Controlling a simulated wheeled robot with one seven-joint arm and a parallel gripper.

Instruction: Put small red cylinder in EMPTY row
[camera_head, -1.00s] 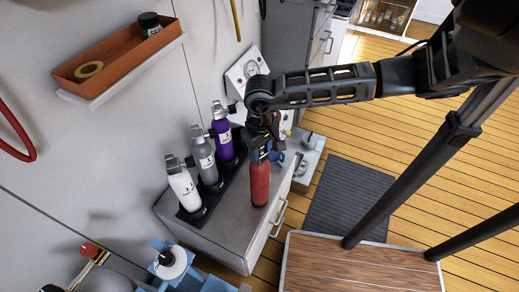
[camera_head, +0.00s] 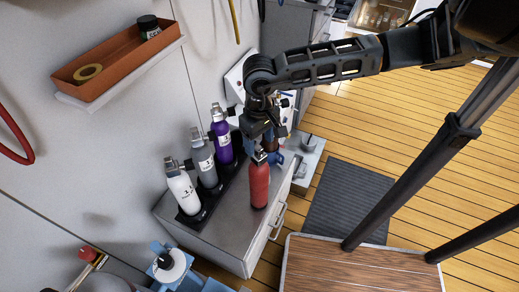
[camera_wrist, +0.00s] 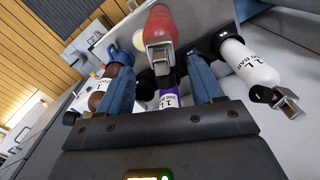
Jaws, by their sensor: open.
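The small red cylinder (camera_head: 259,187) stands upright on the grey counter, in front of the black rack (camera_head: 222,190). Its metal valve shows at the top. My gripper (camera_head: 262,132) is just above it, pointing down, and empty. In the wrist view the red cylinder (camera_wrist: 160,22) shows with its valve towards me, between the lines of my two blue fingers (camera_wrist: 163,85), which are spread apart. White (camera_head: 184,192), grey (camera_head: 203,160) and purple (camera_head: 222,140) cylinders stand in a line in the rack. No row label reading EMPTY is legible.
A brown cylinder (camera_head: 271,142) and a blue part are close behind my gripper, partly hidden. A white panel (camera_head: 236,76) is on the wall behind. An orange tray (camera_head: 115,62) is on a shelf at upper left.

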